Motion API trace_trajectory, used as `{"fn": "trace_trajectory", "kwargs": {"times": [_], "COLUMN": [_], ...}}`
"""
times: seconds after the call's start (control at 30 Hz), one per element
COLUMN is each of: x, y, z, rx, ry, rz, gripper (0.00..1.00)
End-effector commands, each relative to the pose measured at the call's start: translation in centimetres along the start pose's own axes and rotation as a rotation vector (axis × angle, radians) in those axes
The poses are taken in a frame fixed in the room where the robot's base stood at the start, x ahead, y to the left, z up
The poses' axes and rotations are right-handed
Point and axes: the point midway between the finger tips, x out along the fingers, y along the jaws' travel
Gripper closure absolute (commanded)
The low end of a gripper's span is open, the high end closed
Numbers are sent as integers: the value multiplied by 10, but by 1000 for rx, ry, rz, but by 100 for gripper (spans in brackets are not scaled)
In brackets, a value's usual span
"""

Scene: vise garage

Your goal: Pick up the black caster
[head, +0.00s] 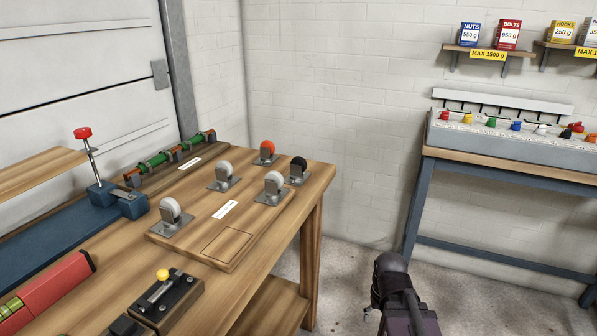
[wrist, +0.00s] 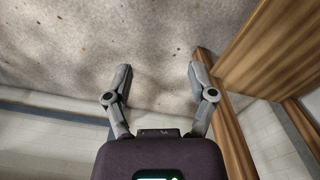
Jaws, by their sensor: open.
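The black caster (head: 298,170) stands at the right back corner of the workbench, on a grey metal bracket. A red caster (head: 266,152) is behind it to the left, and white-grey casters (head: 223,174) stand nearby on or around a wooden board. In the wrist view my gripper (wrist: 158,78) is open and empty, its two fingers spread above the concrete floor. In the head view my arm shows at the bottom, right of the bench and well apart from the black caster; the fingertips cannot be made out there. The wrist view does not show the caster.
The wooden workbench (head: 318,182) also holds a blue vise (head: 125,200), a red level (head: 50,292) and a switch block (head: 165,300). A blue-legged table (head: 500,165) with a grey rack stands at right. Floor between them is clear.

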Motion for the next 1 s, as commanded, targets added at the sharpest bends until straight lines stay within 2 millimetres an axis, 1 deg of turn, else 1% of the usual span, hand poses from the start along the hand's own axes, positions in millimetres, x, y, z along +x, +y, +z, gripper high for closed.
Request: {"fn": "trace_trajectory", "kwargs": {"times": [0.17,0.27,0.37,0.67,1.0], "x": [-12,-25,-42,-102,-170], "y": [-3,-7,-13,-35,-64], "z": [-7,-14,-24,-60,-101], "rx": [-23,-50,-93,-248,-434], "ry": [0,0,0,0,0], "rz": [0,0,0,0,0], "gripper": [24,24,24,24,24]}}
